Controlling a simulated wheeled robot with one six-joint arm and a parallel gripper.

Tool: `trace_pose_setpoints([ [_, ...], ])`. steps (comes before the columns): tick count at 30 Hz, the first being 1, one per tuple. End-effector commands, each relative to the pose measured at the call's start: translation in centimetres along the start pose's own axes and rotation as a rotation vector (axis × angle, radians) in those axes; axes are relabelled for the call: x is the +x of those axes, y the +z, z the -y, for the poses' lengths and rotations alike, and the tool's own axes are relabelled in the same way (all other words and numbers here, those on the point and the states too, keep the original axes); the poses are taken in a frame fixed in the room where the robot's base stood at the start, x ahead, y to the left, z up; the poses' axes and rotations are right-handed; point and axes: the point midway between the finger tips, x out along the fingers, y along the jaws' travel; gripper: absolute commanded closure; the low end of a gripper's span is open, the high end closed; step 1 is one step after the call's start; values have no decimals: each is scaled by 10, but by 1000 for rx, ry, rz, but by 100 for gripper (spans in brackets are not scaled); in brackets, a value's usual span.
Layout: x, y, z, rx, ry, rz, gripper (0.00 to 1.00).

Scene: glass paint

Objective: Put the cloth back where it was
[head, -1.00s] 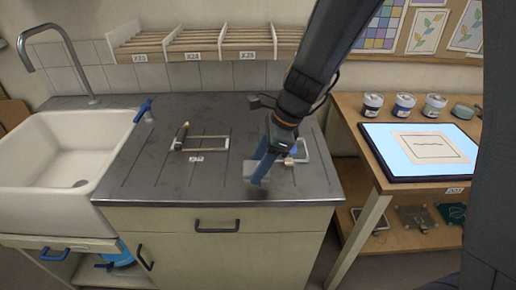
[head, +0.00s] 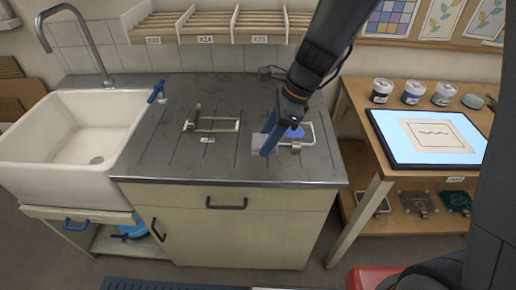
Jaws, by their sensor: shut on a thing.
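My gripper (head: 268,146) points down at the right part of the dark metal counter, with its blue finger in front of a wire frame (head: 308,137). It is shut on a thin pale grey piece (head: 258,142), which looks like the cloth; the finger hides part of it. I cannot tell whether this piece touches the counter. A blue patch (head: 295,132) shows just right of the finger; I cannot tell what it is. A second frame (head: 212,125) with a small label (head: 207,140) lies farther left on the counter.
A white sink (head: 80,140) with a grey tap stands at the left. A wooden table with a lit panel (head: 430,138) and several jars (head: 413,92) stands at the right. Slatted racks (head: 205,27) line the wall. A red object (head: 370,278) is low in front.

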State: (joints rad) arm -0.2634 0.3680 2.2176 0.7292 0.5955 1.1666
Motion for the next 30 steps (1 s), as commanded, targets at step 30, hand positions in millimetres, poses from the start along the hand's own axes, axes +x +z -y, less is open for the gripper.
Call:
trace_pose_setpoints([
  [30, -89, 37, 1, -2, -2, 1, 75],
])
